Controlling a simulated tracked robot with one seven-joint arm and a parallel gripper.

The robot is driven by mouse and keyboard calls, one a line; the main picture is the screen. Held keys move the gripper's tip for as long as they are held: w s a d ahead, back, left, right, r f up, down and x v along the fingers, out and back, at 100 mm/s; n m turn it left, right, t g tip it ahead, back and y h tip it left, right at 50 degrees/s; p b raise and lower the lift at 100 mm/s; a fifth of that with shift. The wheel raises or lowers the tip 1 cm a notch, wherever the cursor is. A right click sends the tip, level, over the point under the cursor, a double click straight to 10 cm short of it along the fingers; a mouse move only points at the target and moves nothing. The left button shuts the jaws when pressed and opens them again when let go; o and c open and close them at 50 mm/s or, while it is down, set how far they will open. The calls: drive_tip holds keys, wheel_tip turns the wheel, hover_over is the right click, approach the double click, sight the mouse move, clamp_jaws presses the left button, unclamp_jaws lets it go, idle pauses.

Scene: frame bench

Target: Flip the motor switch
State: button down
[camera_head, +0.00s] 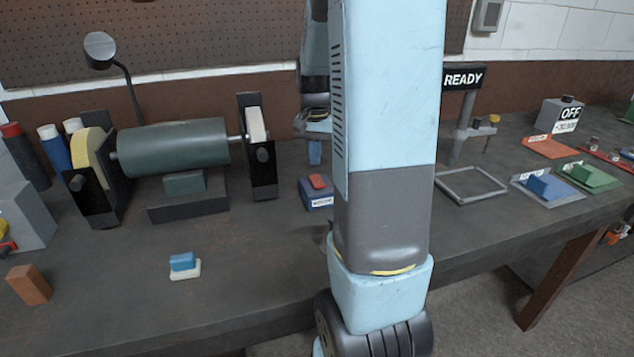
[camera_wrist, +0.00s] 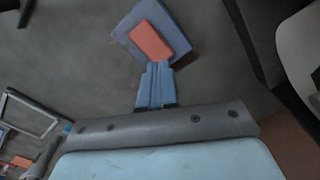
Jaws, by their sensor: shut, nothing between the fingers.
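The motor switch is a blue box (camera_head: 315,197) with a red rocker (camera_head: 318,182) on top and a white label on its front. It stands on the bench just left of my arm in the head view. In the wrist view the red rocker (camera_wrist: 152,41) lies on the blue box (camera_wrist: 178,27), just beyond my fingertips. My gripper (camera_wrist: 157,66) is shut and empty, its blue fingers together at the near edge of the box. In the head view the fingertips (camera_head: 314,155) show above and behind the switch. I cannot tell whether they touch it.
A bench grinder (camera_head: 175,148) stands left of the switch. A blue and white block (camera_head: 184,266) and an orange block (camera_head: 29,285) lie in front. To the right are an empty grey frame (camera_head: 470,185), a READY sign (camera_head: 463,78) and several coloured trays. Bare bench surrounds the switch.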

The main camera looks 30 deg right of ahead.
sight(314, 177)
drive_tip(key=shift+r, duration=1.6)
drive_tip(key=s+a+r+n+t, duration=0.2)
drive_tip(key=s+a+r+n, duration=0.2)
drive_tip(key=s+a, duration=0.5)
drive_tip(key=s+a+r+n+t, duration=0.3)
drive_tip(key=s+a+r+n, duration=0.2)
drive_tip(key=s+a+r, duration=0.2)
drive_tip(key=shift+s+a+t, duration=0.3)
drive_tip(key=shift+s+a, duration=0.85)
drive_tip(key=shift+s, duration=0.3)
drive_tip(key=shift+w, duration=0.1)
